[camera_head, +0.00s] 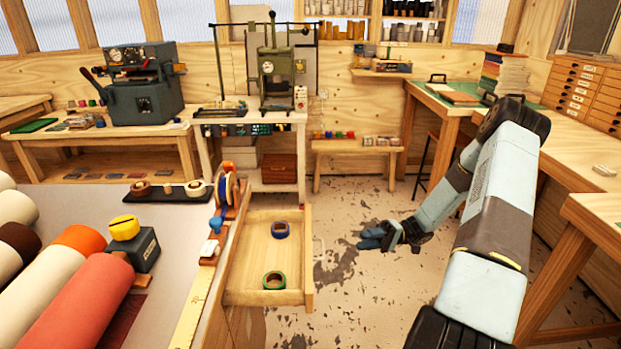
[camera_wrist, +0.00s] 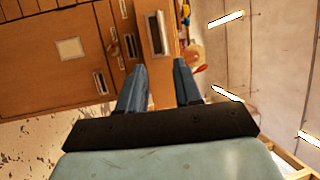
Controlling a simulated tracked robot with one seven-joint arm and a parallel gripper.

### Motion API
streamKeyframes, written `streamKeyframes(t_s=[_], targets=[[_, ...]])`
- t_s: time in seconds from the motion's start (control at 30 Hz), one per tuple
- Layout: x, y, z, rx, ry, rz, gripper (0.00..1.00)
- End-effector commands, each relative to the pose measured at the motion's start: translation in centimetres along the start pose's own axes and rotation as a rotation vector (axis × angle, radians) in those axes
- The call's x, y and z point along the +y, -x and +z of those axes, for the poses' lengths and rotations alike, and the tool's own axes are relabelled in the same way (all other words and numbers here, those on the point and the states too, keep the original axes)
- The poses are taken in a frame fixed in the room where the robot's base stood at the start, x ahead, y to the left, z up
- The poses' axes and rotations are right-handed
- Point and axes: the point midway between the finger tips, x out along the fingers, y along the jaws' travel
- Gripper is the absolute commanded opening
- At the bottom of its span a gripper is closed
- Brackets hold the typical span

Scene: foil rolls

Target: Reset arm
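My gripper (camera_head: 370,238) is at the end of my arm, over the floor to the right of the open drawer (camera_head: 307,255) and apart from it. In the wrist view my gripper (camera_wrist: 160,70) shows two blue-grey fingers spread apart with nothing between them. Beyond the fingers are wooden drawer fronts (camera_wrist: 40,85) with metal handles. A blue roll (camera_head: 280,230) and a green roll (camera_head: 274,280) lie in the open drawer.
The workbench (camera_head: 150,225) at left carries several large foil rolls (camera_head: 75,295), a yellow-topped block (camera_head: 125,228) and a tape dispenser (camera_head: 228,190). Wooden tables (camera_head: 590,225) stand at right. Bare, stained floor (camera_head: 350,290) lies between.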

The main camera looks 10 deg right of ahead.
Motion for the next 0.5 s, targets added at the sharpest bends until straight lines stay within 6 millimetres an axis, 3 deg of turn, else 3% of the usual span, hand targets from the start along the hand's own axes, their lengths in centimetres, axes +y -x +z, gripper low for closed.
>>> streamKeyframes(t_s=[0.17,0.5], targets=[[-1.1,-0.6,-0.1,-0.037,-0.023,0.056,0.34],[-5.9,-3.5,0.5,-0.176,-0.140,0.340,0.34]])
